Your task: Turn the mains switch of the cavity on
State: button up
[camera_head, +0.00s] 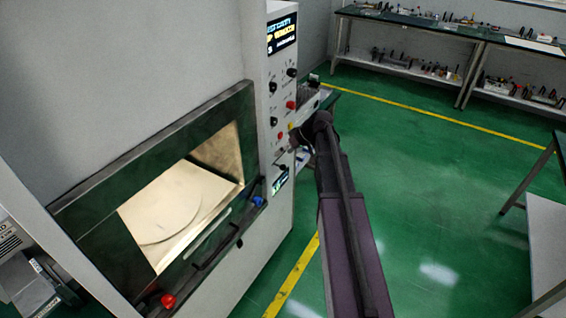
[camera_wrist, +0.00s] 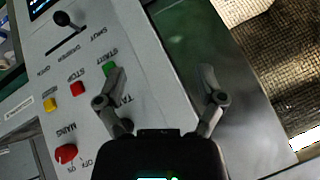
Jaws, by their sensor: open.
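The mains switch (camera_wrist: 66,153) is a red knob on the grey control panel (camera_wrist: 85,110), low at the left of the wrist view, beside the MAINS label and on/off marks. Which mark it points to is too small to tell. My gripper (camera_wrist: 162,70) is open with nothing between its fingers.
A red stop button (camera_wrist: 77,88), a yellow button (camera_wrist: 50,104) and a black lever (camera_wrist: 64,18) share the panel. The cavity (camera_head: 175,205) with its dark-framed window is left of the panel. Workbenches (camera_head: 450,30) stand behind.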

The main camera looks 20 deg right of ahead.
jog(key=shift+s+a+f+g+h, duration=0.15)
jog(key=shift+s+a+f+g, duration=0.1)
jog(key=shift+s+a, duration=0.45)
jog(key=shift+s+a+f+g+h, duration=0.2)
jog(key=shift+s+a, duration=0.3)
jog(key=shift+s, duration=0.3)
jog(key=s+a+f+m+g+h, duration=0.1)
jog(key=s+a, duration=0.4)
jog(key=s, duration=0.5)
jog(key=s+a+f+m+g+h, duration=0.2)
jog(key=s+a+h, duration=0.3)
jog(key=s, duration=0.5)
jog(key=shift+a+f+m, duration=0.3)
jog(key=shift+a+m, duration=0.3)
jog(key=shift+a, duration=0.05)
